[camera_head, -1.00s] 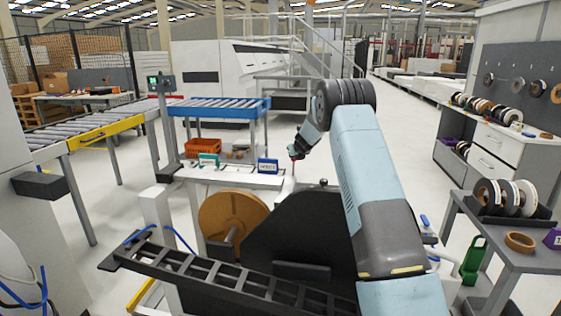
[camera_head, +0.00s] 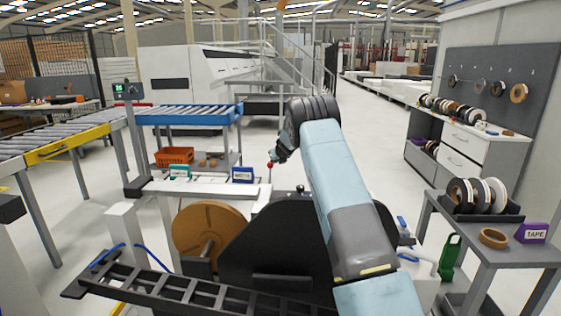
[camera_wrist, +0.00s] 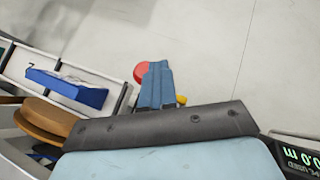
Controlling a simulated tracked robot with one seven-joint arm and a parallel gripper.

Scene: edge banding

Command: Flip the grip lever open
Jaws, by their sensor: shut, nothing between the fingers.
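The grip lever appears to be the thin upright rod with a red knob (camera_head: 270,165), standing behind the black machine housing. In the wrist view, a rounded red piece (camera_wrist: 141,72), likely the same knob, shows at the left side of my finger tips. My gripper (camera_head: 277,156) is small and dark in the head view, just above and beside the red knob. In the wrist view its blue-grey fingers (camera_wrist: 157,85) are together with nothing between them. I cannot tell whether they touch the knob. The lever's lower part is partly hidden by the machine.
A brown edge-band coil (camera_head: 208,232) and a black housing (camera_head: 270,255) stand in front. A blue bin (camera_head: 242,175) and a teal bin (camera_head: 180,172) sit on the white shelf to the left. A grey table (camera_head: 487,245) with tape rolls is at the right. Open floor lies behind.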

